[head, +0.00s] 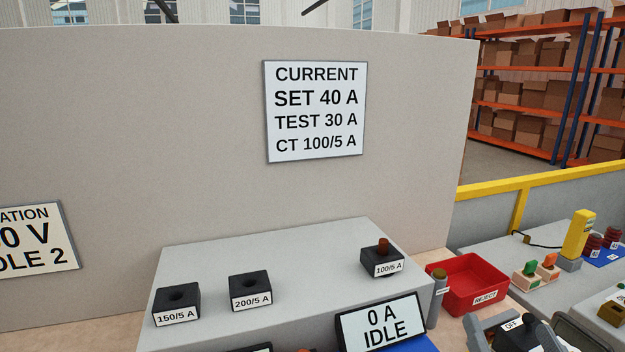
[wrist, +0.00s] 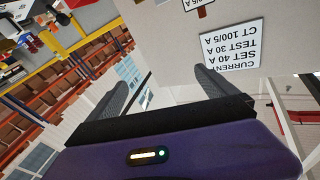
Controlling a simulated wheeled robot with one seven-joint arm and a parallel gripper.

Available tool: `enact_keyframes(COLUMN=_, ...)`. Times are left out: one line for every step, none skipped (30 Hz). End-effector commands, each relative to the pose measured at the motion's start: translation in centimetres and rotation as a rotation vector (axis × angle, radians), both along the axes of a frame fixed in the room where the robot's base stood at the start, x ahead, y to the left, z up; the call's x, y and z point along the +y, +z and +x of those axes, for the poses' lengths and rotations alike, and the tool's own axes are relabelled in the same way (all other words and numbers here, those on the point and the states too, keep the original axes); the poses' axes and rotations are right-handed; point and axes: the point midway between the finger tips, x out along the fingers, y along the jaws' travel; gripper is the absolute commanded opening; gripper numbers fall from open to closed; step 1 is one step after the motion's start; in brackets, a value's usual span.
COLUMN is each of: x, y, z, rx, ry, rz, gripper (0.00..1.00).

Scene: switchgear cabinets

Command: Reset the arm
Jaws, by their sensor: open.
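My gripper (wrist: 163,82) shows in the wrist view with its two dark fingers spread apart and nothing between them. The wrist view is upside down, with the current sign (wrist: 228,58) beyond the right finger. I cannot make out my gripper in the head view. There the sign (head: 315,111) hangs on a pale panel and reads "CURRENT SET 40 A, TEST 30 A, CT 100/5 A". Below it, a grey box (head: 290,248) carries black blocks marked 150/5 A (head: 176,303), 200/5 A (head: 250,290) and 100/5 A (head: 381,262). A brown peg stands in the 100/5 A block.
A display (head: 381,325) reads "0 A IDLE" at the front of the box. A red REJECT tray (head: 470,282) stands to its right. Farther right are a yellow device (head: 578,234) on a grey bench and a yellow rail (head: 545,181). Shelves with cartons stand behind.

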Motion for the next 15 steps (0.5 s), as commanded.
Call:
enact_keyframes(x=0.3, y=-1.4, z=-1.5, rx=0.004, ry=-0.015, rz=0.009, gripper=0.96)
enact_keyframes(x=0.5, y=-2.0, z=-2.3, rx=0.002, ry=-0.026, rz=0.010, gripper=0.96)
enact_keyframes(x=0.7, y=-2.8, z=-3.4, rx=0.000, ry=-0.038, rz=0.012, gripper=0.96)
enact_keyframes(x=0.9, y=-3.4, z=-4.2, rx=-0.001, ry=-0.046, rz=0.012, gripper=0.96)
enact_keyframes(x=1.0, y=-4.0, z=-5.1, rx=-0.001, ry=-0.053, rz=0.011, gripper=0.96)
enact_keyframes(x=1.3, y=-4.7, z=-6.3, rx=0.003, ry=-0.061, rz=0.006, gripper=0.96)
enact_keyframes(x=1.5, y=-5.3, z=-7.2, rx=0.006, ry=-0.065, rz=0.004, gripper=0.96)
enact_keyframes(x=1.7, y=-5.8, z=-8.1, rx=0.010, ry=-0.069, rz=0.000, gripper=0.96)
enact_keyframes(x=2.1, y=-6.4, z=-9.4, rx=0.015, ry=-0.072, rz=-0.006, gripper=0.96)
enact_keyframes(x=2.3, y=-6.9, z=-10.3, rx=0.021, ry=-0.074, rz=-0.011, gripper=0.96)
enact_keyframes(x=2.6, y=-7.4, z=-11.3, rx=0.027, ry=-0.074, rz=-0.018, gripper=0.96)
enact_keyframes(x=2.9, y=-8.0, z=-12.5, rx=0.036, ry=-0.073, rz=-0.026, gripper=0.96)
enact_keyframes(x=3.2, y=-8.4, z=-13.5, rx=0.045, ry=-0.071, rz=-0.032, gripper=0.96)
enact_keyframes(x=3.5, y=-8.8, z=-14.4, rx=0.054, ry=-0.068, rz=-0.041, gripper=0.96)
enact_keyframes(x=3.8, y=-9.4, z=-15.7, rx=0.068, ry=-0.063, rz=-0.050, gripper=0.96)
